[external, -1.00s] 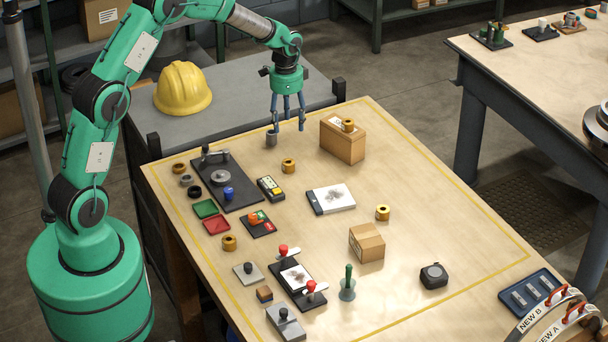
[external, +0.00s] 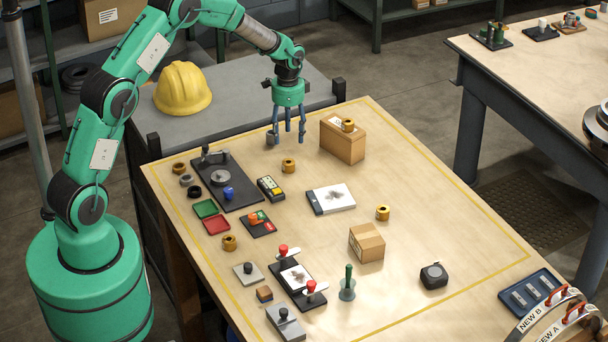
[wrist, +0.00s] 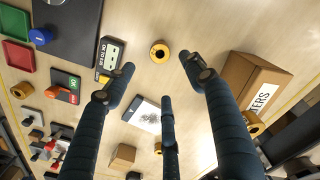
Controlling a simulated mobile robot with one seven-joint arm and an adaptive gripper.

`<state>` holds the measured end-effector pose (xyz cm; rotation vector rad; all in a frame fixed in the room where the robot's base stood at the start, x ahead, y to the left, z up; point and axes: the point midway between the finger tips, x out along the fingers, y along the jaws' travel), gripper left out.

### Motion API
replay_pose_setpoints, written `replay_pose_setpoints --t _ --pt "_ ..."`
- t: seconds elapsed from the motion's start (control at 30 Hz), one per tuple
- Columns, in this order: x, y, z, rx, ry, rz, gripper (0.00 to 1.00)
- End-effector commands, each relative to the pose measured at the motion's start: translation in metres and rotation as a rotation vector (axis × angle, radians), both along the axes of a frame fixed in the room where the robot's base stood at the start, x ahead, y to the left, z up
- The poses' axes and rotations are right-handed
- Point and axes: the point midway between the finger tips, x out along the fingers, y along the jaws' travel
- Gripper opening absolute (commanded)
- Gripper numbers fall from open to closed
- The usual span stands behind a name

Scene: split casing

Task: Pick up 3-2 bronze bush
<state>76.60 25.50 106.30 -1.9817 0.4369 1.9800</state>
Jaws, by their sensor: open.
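Several bronze bushes are in view, and I cannot read which is 3-2. One bronze bush (external: 289,166) stands on the table below my gripper (external: 289,138); in the wrist view this bush (wrist: 160,51) shows between and beyond the fingertips, its hole facing up. Another bush (external: 348,125) is on the cardboard box (external: 342,143). Others are a bush (external: 382,212) at the right, a bush (external: 229,242) at the front left and a bush (external: 179,168) at the back left. My three-fingered gripper is open and empty, pointing down above the table.
A yellow-and-black meter (external: 270,188) lies left of the nearest bush, and a white pad (external: 331,198) lies in front of it. The dark fixture plate (external: 226,183) is farther left. Table around the nearest bush is clear.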

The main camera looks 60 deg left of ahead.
Motion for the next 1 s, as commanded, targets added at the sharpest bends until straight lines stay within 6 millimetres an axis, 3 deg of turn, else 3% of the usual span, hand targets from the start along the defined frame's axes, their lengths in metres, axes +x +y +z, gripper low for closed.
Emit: replay_pose_setpoints --t 0.3,0.43,1.0 --pt "-0.001 0.0 -0.049 -0.001 0.003 0.0 0.54" --pt "0.0 0.0 -0.062 0.0 0.001 0.0 0.54" --pt "-0.001 0.0 -0.072 0.0 0.001 0.0 0.54"
